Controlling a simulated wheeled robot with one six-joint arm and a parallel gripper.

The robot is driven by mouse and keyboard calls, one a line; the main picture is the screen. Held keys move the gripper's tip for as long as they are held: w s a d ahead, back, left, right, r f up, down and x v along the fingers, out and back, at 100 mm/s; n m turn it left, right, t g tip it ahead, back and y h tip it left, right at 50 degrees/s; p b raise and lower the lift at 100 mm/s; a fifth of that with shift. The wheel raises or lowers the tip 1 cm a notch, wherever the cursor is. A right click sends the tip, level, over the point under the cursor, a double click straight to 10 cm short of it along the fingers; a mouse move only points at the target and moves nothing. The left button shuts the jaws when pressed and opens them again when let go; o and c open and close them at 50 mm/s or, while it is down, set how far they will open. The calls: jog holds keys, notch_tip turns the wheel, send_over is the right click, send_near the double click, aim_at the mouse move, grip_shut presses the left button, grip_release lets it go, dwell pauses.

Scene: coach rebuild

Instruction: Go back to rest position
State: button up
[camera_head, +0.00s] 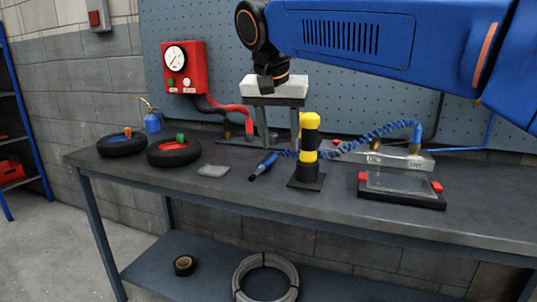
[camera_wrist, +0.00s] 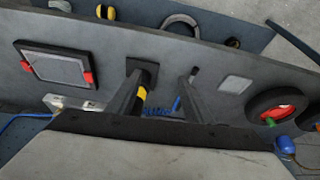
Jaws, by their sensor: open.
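My gripper (camera_head: 279,146) hangs pointing down over the workbench (camera_head: 330,205), its two fingers apart with nothing between them. A yellow and black upright post (camera_head: 308,140) on a square black base stands in front of it, overlapping the right finger in the head view. In the wrist view the fingers (camera_wrist: 161,82) are also spread, and the left one partly hides the post (camera_wrist: 142,92). A blue air tool (camera_head: 263,166) on a coiled blue hose (camera_head: 365,137) lies on the bench just left of the post. Whether a finger touches the post, I cannot tell.
Two tyre-like rings (camera_head: 174,152) (camera_head: 122,144), a blue oil can (camera_head: 153,122) and a grey pad (camera_head: 213,171) are at the left. A framed plate (camera_head: 400,184) with red clamps and a metal manifold (camera_head: 395,157) are at the right. A red gauge box (camera_head: 184,68) hangs behind.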

jog(key=s+d+f+n, duration=0.1)
jog(key=s+d+f, duration=0.35)
jog(key=d, duration=0.35)
jog(key=s+d+f+n, duration=0.1)
jog(key=s+d+f, duration=0.4)
jog(key=d, duration=0.4)
jog(key=s+d+f, duration=0.4)
jog(key=s+f, duration=0.2)
jog(key=f, duration=0.4)
jog(key=s+d+f+n+y, duration=0.1)
jog(key=s+d+f, duration=0.4)
jog(key=f, duration=0.5)
jog(key=s, duration=0.2)
jog(key=shift+s+d+t, duration=0.2)
jog(key=shift+s+t, duration=0.1)
jog(key=shift+t, duration=0.1)
